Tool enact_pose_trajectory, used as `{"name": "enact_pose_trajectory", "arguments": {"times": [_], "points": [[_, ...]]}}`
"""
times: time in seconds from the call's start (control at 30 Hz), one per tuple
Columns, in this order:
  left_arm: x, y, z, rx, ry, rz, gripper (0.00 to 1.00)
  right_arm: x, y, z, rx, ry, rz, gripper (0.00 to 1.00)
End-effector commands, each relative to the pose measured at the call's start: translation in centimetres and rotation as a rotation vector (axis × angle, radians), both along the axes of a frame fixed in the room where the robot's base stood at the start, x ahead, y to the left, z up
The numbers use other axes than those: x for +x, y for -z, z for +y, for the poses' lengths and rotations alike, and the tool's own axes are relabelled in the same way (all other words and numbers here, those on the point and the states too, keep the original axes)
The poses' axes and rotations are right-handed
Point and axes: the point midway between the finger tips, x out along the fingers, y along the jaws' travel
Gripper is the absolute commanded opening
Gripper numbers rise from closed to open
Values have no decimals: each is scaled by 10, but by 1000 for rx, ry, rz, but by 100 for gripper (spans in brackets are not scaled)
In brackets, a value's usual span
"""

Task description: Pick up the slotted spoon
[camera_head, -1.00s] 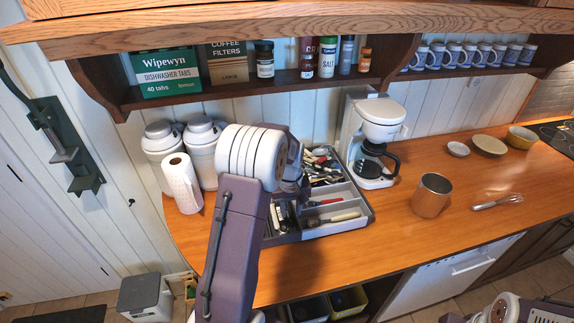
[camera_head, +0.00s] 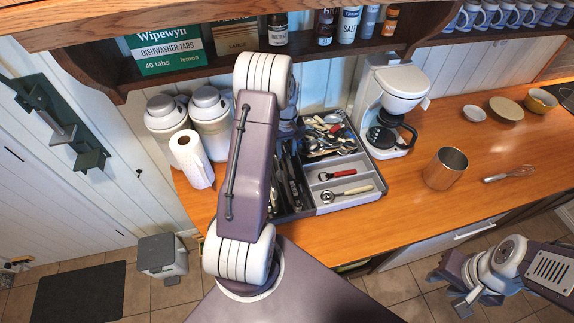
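The grey utensil tray (camera_head: 376,187) stands on the wooden counter, with several utensils in its compartments. A long wooden-handled utensil (camera_head: 352,190) with a round metal end lies in the front compartment; I cannot tell whether its head is slotted. Spoon-like metal heads (camera_head: 332,120) crowd the back compartment, and I cannot single out the slotted spoon there. My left arm rises in front of the tray's left side and hides part of it. My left gripper is hidden behind that arm. My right gripper (camera_head: 450,291) is at the lower right, away from the counter, its fingers apart and empty.
A red-handled utensil (camera_head: 338,172) lies in the tray's middle compartment. A coffee maker (camera_head: 398,82) stands right of the tray, a paper towel roll (camera_head: 191,160) and white canisters (camera_head: 212,120) left. A copper-coloured pot (camera_head: 445,168) and a whisk (camera_head: 510,173) are farther right. Counter between them is clear.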

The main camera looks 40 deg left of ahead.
Motion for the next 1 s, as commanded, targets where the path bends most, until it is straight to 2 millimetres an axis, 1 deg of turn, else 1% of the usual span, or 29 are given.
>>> {"name": "enact_pose_trajectory", "arguments": {"times": [0.03, 0.1, 0.2, 0.33, 0.43, 0.53, 0.6, 0.7, 0.93, 0.97, 1.0], "points": [[-1, 6, -1, -3, 0, 5, 33, 0, -6, 0, 0, 0, 0, 36], [-1, 17, -1, -3, 0, 6, 33, 0, -11, 0, 0, 0, 0, 36], [0, 30, -1, -1, 0, 3, 33, 0, -15, 0, 0, 0, 0, 36], [0, 35, -1, -1, 1, 1, 33, 0, -15, 0, 0, 0, 0, 36], [1, 43, -2, -3, 1, 5, 33, 0, -25, 0, 0, 0, 0, 36], [2, 59, -3, -3, 0, 5, 33, 0, -37, 0, 0, 0, 0, 36], [3, 73, -3, -2, 0, 4, 33, 0, -39, 0, 0, 0, -1, 36], [4, 84, -2, 0, 0, 1, 33, 0, -41, 0, 0, 0, 0, 36], [4, 87, -2, 0, 0, 0, 33, 0, -39, 0, 0, 0, 0, 36], [4, 87, -2, 0, 0, 0, 24, 0, -39, 0, 0, 0, 0, 36], [4, 87, -2, 0, 0, 0, 13, 0, -39, 0, 0, 0, 0, 36]]}}
